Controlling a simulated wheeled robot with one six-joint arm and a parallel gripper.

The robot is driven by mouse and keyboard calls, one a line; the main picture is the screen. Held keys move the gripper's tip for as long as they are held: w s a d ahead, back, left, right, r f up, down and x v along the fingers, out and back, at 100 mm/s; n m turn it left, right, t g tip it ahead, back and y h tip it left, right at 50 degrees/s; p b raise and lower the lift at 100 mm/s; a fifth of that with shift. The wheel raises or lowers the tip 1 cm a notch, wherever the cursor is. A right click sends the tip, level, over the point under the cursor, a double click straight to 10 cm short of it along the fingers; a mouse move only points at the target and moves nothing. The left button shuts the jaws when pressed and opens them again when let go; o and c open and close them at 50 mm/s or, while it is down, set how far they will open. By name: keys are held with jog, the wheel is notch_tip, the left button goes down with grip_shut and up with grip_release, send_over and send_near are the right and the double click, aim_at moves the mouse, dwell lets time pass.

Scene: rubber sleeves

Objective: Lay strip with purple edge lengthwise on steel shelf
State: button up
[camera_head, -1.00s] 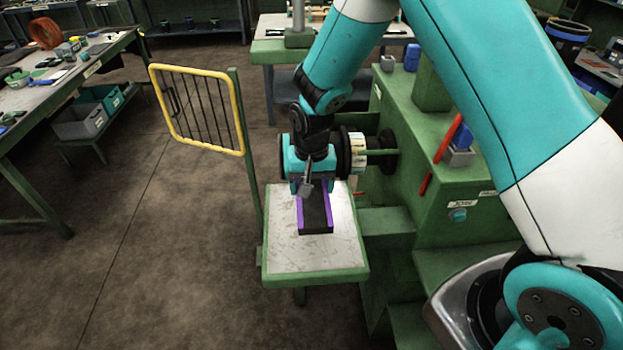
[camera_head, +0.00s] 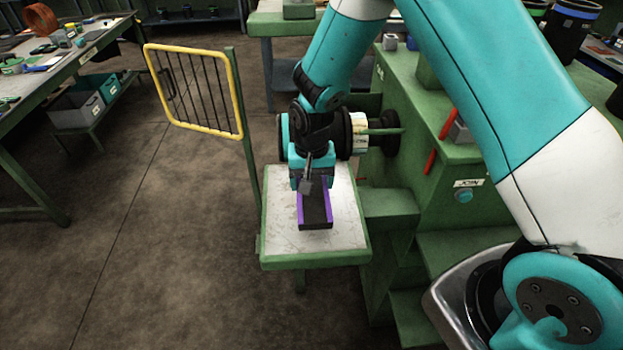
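The strip with purple edge (camera_head: 316,212) is dark, with purple along both long sides. It points lengthwise toward me over the steel shelf (camera_head: 283,230), a pale scuffed plate in a green frame. My gripper (camera_head: 310,190) points down at the strip's far part and appears shut on it, as the two keep together between frames. The fingertips and the strip's far end are mostly hidden. I cannot tell whether the strip's underside touches the plate.
A yellow-framed barred guard (camera_head: 197,90) stands left of the shelf on a green post. A green machine (camera_head: 425,140) with a red bar and steps is close on the right. A workbench (camera_head: 100,45) is at the far left. The floor between is clear.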

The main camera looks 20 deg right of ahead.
aim_at(312, 202)
jog(key=shift+f, duration=0.25)
jog(key=shift+f+b, duration=1.65)
jog(key=shift+f, duration=0.4)
jog(key=o, duration=1)
jog(key=shift+s, duration=0.1)
jog(key=shift+c, duration=0.2)
notch_tip(312, 202, up, 18)
jog(key=f+b, duration=0.1)
jog(key=b, duration=0.3)
jog(key=s+a+r+n+y, duration=0.2)
jog(key=s+n, duration=0.3)
jog(key=s, duration=0.7)
jog(key=s+a+r+n+y, duration=0.2)
jog(key=s+n, duration=0.3)
jog(key=s, duration=0.7)
jog(key=shift+s+a+r+n+b, duration=0.2)
jog(key=shift+a+r+n+b, duration=0.25)
jog(key=shift+a, duration=0.2)
